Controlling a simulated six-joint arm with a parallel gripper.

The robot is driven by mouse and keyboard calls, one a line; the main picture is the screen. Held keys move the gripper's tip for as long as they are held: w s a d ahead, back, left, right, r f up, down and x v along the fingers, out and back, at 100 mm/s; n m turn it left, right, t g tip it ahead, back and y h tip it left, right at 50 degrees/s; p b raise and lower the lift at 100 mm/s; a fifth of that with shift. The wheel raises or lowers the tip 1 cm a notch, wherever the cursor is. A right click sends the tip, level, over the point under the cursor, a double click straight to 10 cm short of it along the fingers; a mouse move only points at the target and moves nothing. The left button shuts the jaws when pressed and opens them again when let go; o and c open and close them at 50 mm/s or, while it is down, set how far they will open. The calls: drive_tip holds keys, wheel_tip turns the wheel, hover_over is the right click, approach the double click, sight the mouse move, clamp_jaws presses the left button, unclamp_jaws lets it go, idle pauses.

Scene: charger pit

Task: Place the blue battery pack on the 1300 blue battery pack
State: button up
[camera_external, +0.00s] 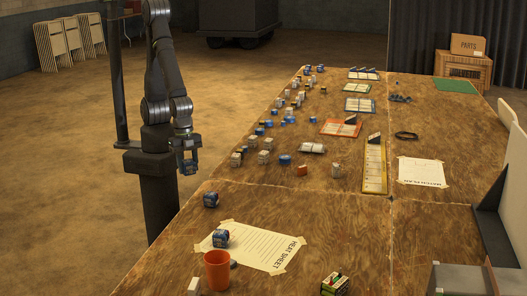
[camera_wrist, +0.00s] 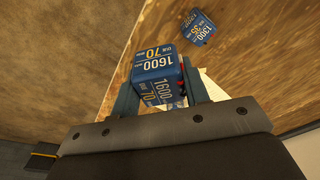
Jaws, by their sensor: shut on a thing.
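Another blue battery pack (camera_wrist: 199,27), marked 1300 and 35, lies on the table at the upper right of the wrist view, apart from the held one. In the external view one blue pack (camera_external: 210,199) stands near the table's left edge and another blue pack (camera_external: 220,238) on the heat sheet. Their labels are too small to read there.
The heat sheet (camera_external: 262,247) is taped to the near table (camera_external: 330,218). An orange cup (camera_external: 216,270) stands by it, with a small box (camera_external: 335,284) to the right. Several small blue and white packs lie along the table's far left side. The near middle is largely clear.

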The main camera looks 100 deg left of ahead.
hover_over(211, 195)
drive_tip(key=f, duration=0.4)
drive_tip(key=shift+s+a+f, duration=0.15)
drive_tip(key=shift+a+f, duration=0.15)
drive_tip(key=shift+a, duration=0.1)
drive_tip(key=shift+f, duration=1.95)
drive_tip(key=shift+f, duration=0.1)
drive_tip(key=o, duration=1.1)
drive_tip(key=r, duration=0.4)
drive_tip(key=s+r, duration=0.1)
drive_tip(key=r, duration=0.3)
drive_tip(key=a+r, duration=0.1)
drive_tip(key=r, duration=0.3)
drive_tip(key=shift+s+a, duration=0.1)
drive_tip(key=shift+s, duration=0.05)
drive_tip(key=shift+w+d+f, duration=0.2)
drive_tip(key=shift+f, duration=1.85)
drive_tip(key=shift+w+d+f, duration=0.25)
drive_tip(key=shift+f, duration=1.75)
drive_tip(key=shift+w+d+f, duration=0.2)
drive_tip(key=shift+f, duration=1.85)
